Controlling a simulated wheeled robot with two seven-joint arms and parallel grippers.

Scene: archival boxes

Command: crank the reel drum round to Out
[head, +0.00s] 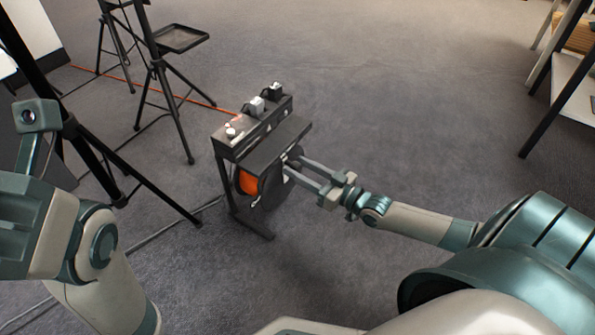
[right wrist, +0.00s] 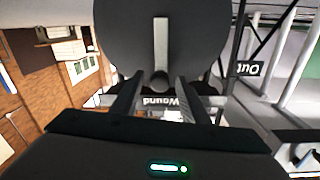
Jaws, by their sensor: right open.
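The reel drum, wound with orange cable (head: 248,183), sits under the dark top of a small black stand (head: 268,150). In the right wrist view the drum's dark round face (right wrist: 120,35) fills the top, with a pale bar (right wrist: 161,42) on it. A rounded knob (right wrist: 159,82) shows at the bar's lower end. My right gripper (head: 289,167) is open at the drum's face, its fingers (right wrist: 159,88) on either side of the knob; contact is unclear. A "Wound" label (right wrist: 166,102) is below the knob and an "Out" label (right wrist: 248,69) is at right. My left gripper is out of view.
Small devices (head: 257,106) sit on the stand's top. Black tripods (head: 160,75) stand at the left, with an orange cable (head: 200,98) running past them to the stand. Shelving (head: 575,85) is at the far right. The carpet (head: 400,100) between is clear.

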